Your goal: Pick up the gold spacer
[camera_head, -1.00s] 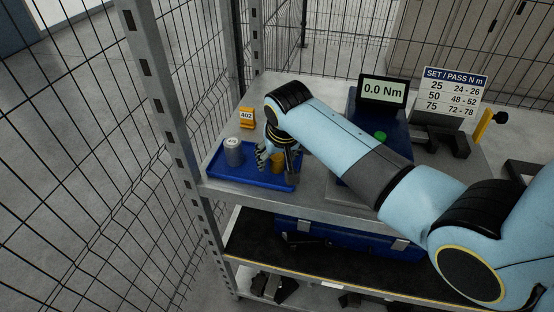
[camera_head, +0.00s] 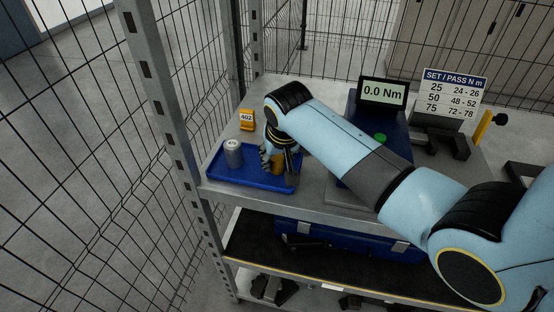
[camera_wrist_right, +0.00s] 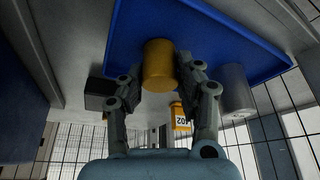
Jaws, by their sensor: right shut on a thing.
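The gold spacer (camera_head: 277,164) is a short gold cylinder over the blue tray (camera_head: 222,176), partly hidden by my right gripper (camera_head: 279,162) in the head view. In the right wrist view the spacer (camera_wrist_right: 159,65) sits between the two dark fingers of my right gripper (camera_wrist_right: 160,82), which are shut on it. I cannot tell whether the spacer is clear of the tray floor. A silver cylinder (camera_head: 233,153) stands in the tray to the left and also shows in the wrist view (camera_wrist_right: 236,90). My left gripper is not in view.
A yellow tag marked 402 (camera_head: 247,119) stands behind the tray. A torque display (camera_head: 382,92) reading 0.0 Nm and a limits sign (camera_head: 453,92) stand to the right. A shelf post (camera_head: 166,110) rises at the left. A blue case (camera_head: 350,239) lies on the shelf below.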

